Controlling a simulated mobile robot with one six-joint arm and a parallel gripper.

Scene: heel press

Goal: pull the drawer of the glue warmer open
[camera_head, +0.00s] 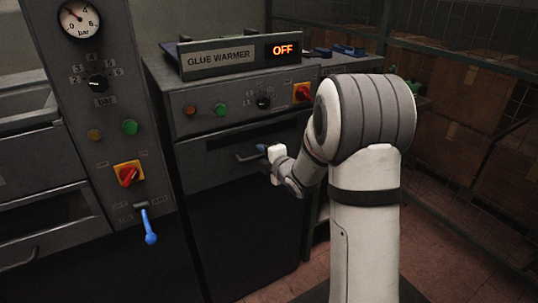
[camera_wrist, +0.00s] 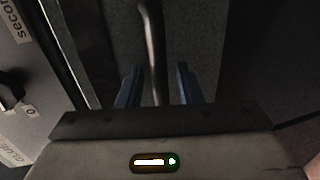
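The glue warmer (camera_head: 218,57) is a dark grey cabinet with a name sign and a display reading OFF. Its drawer (camera_head: 205,176) is below the control panel, and its front looks flush with the cabinet. The drawer's bar handle (camera_head: 244,158) is partly hidden by my gripper (camera_head: 263,149), which is at the handle's right part. In the wrist view the handle (camera_wrist: 153,40) runs between the two blue fingers of my gripper (camera_wrist: 158,86). The fingers are apart, with a visible gap on each side of the bar.
The glue warmer's panel has an orange lamp, a green button (camera_head: 221,109), a dial and a red-yellow switch (camera_head: 302,92). At left stands another machine with a gauge (camera_head: 79,19) and a blue lever (camera_head: 148,226). Shelving with boxes (camera_head: 460,95) is at right. Some tiled floor shows at lower right.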

